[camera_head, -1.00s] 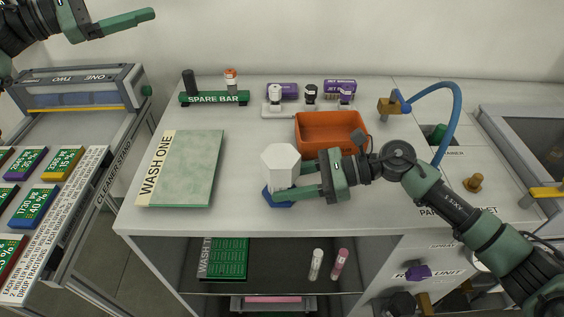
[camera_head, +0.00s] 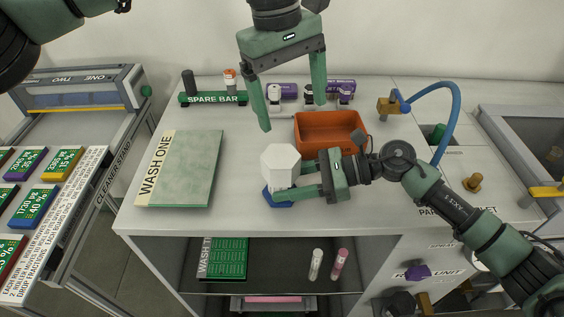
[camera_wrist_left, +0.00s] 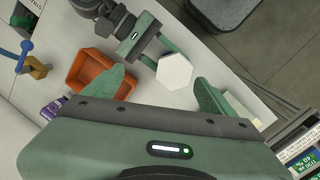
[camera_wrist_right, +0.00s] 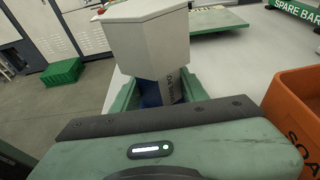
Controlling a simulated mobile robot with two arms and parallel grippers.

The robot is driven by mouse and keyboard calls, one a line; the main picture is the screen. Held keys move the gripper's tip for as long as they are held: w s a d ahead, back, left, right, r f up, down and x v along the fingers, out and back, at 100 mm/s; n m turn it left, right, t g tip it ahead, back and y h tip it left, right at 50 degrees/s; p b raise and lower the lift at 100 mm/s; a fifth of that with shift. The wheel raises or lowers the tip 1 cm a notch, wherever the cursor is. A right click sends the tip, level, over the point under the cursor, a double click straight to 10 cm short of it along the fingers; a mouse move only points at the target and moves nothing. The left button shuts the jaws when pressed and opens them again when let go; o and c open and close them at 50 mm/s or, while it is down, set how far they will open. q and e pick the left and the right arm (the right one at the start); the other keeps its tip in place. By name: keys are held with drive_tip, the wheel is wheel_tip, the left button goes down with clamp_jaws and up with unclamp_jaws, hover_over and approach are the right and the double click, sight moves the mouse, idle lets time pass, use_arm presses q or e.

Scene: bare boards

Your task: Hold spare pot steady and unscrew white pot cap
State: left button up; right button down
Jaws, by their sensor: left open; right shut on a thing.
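The spare pot has a white hexagonal cap (camera_head: 280,162) above a blue base (camera_head: 277,198) and stands upright on the counter. My right gripper (camera_head: 300,186) is shut on the pot below the cap, coming from the right. In the right wrist view the cap (camera_wrist_right: 148,45) overhangs the dark blue body (camera_wrist_right: 160,92) between the fingers. My left gripper (camera_head: 290,115) is open and empty, pointing down above the back of the counter, behind and above the cap. In the left wrist view the cap (camera_wrist_left: 174,72) lies between and beyond the open fingers (camera_wrist_left: 160,90).
An orange bin (camera_head: 331,132) stands right behind the pot. A green WASH ONE board (camera_head: 188,168) lies to the left. The SPARE BAR rack (camera_head: 213,99) and small bottles stand at the back. A blue hose (camera_head: 456,105) arches at the right.

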sight(280, 156)
use_arm(q)
drive_tip(key=shift+s+a+f+y, duration=0.1)
drive_tip(key=shift+a+f+y, duration=0.25)
drive_tip(key=shift+f, duration=1.3)
drive_tip(key=shift+w+a+f+y, duration=0.1)
drive_tip(key=shift+a+f+y, duration=0.2)
drive_tip(key=shift+f, duration=1.3)
drive_tip(key=shift+s+a+f+y, duration=0.1)
drive_tip(key=shift+a+f+y, duration=0.25)
drive_tip(key=shift+f, duration=1.3)
drive_tip(key=shift+c, duration=0.4)
